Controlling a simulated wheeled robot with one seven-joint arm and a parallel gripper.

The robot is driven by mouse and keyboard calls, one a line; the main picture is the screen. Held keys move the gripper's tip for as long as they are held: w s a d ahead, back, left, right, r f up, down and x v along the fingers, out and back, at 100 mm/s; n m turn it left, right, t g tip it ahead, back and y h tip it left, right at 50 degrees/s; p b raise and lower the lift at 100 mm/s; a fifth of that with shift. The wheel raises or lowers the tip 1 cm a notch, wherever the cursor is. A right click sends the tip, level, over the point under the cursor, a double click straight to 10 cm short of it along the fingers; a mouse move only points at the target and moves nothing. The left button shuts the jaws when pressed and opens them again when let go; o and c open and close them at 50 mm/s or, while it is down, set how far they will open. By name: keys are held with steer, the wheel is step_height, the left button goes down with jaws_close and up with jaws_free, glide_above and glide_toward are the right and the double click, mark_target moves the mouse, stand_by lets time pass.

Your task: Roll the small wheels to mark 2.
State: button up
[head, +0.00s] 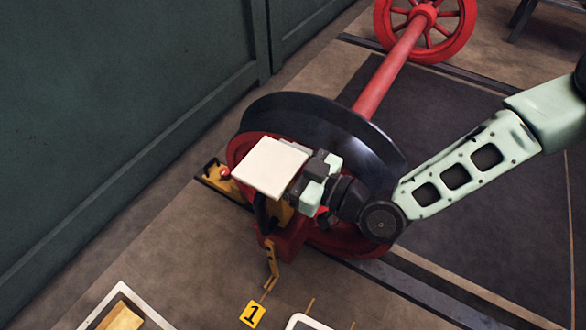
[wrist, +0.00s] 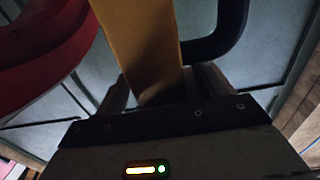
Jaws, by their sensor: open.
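The small wheels (head: 433,20) are a red spoked pair on a red axle (head: 395,68). The far wheel stands at the top of the head view; the near wheel, with a broad black rim (head: 300,112), is partly hidden by my arm. My gripper (head: 283,208) is low at the near wheel, its fingertips hidden in the head view. In the wrist view my open gripper (wrist: 165,90) has a yellow bar (wrist: 145,45) between its fingers; contact is unclear. A yellow "1" plate (head: 252,314) lies on the floor. No mark 2 is visible.
A yellow chock-like piece (head: 225,182) with a red knob sits left of the near wheel. A rail (head: 430,287) runs along the floor. A dark green wall (head: 120,110) bounds the left. A white-rimmed tray (head: 92,318) is at the bottom left.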

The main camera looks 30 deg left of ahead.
steer(key=shift+a, duration=0.1)
jaws_close()
steer(key=c, duration=0.7)
jaws_free()
jaws_close()
steer(key=shift+d, duration=0.35)
steer(key=shift+d, duration=1.15)
steer(key=shift+s+d, duration=0.1)
steer(key=shift+d, duration=0.95)
